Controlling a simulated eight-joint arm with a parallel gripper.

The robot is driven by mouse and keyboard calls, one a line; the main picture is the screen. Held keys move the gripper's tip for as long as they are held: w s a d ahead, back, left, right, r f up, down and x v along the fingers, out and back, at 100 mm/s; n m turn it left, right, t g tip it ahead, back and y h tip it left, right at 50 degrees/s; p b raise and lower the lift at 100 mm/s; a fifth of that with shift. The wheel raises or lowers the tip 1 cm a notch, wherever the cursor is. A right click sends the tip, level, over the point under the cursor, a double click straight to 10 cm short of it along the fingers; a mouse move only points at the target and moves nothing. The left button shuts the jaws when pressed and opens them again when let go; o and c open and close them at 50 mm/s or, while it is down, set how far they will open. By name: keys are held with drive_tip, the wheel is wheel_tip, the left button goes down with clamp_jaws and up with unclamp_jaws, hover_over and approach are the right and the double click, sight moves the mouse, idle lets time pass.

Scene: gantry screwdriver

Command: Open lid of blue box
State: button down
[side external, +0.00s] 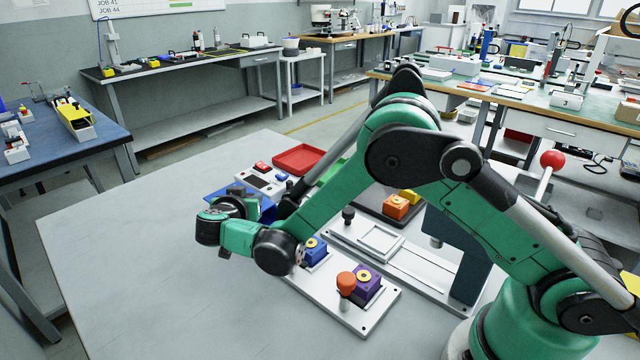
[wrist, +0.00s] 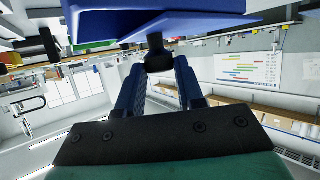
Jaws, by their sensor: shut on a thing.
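The blue box (side external: 268,210) stands on the bench and is mostly hidden behind my wrist in the side view. A flat blue piece (side external: 216,192) shows left of it; I cannot tell for sure whether this is its lid or how far it is tilted. In the wrist view a large blue body (wrist: 100,22) with a thin blue panel (wrist: 205,24) fills the top. My gripper (wrist: 158,68) is shut on a dark knob (wrist: 156,44) just below that panel. In the side view my fingers are largely hidden by the wrist.
A red tray (side external: 299,158) and a small panel with a red button (side external: 262,167) lie behind. Fixtures with a blue block (side external: 314,250), a purple block (side external: 368,286), an orange knob (side external: 346,281) and an orange block (side external: 396,207) stand nearby. The bench's left front is clear.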

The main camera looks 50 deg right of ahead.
drive_tip(key=w, duration=0.8)
drive_tip(key=c, duration=0.5)
unclamp_jaws()
drive_tip(key=shift+c, duration=0.2)
drive_tip(key=shift+a, duration=0.1)
drive_tip(key=v, duration=0.5)
drive_tip(key=shift+s+a+r, duration=0.1)
drive_tip(key=shift+s+a, duration=0.05)
drive_tip(key=shift+s, duration=0.05)
